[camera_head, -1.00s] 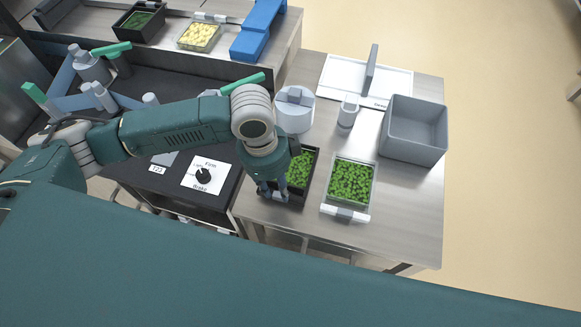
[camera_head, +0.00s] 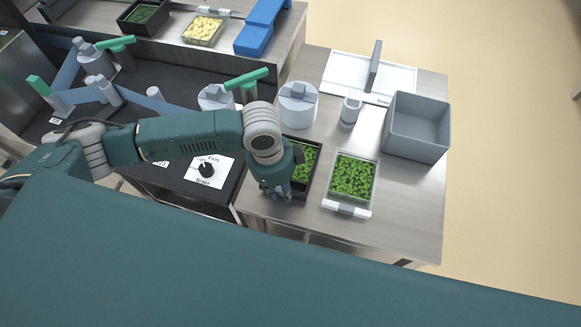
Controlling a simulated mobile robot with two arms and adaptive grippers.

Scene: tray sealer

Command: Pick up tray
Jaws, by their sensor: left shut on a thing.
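A black tray (camera_head: 318,167) with green contents stands on the steel table, partly hidden by my left arm. My left gripper (camera_head: 274,193) is over the tray's near left side, shut on the black tray at its edge; the fingertips are small and partly hidden. A clear tray (camera_head: 374,190) with green contents stands just right of the black tray, with a white label piece at its front. My right gripper is not in view.
A sealer with a dial panel (camera_head: 208,170) is at left. More trays, one with yellow contents (camera_head: 203,29), stand behind.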

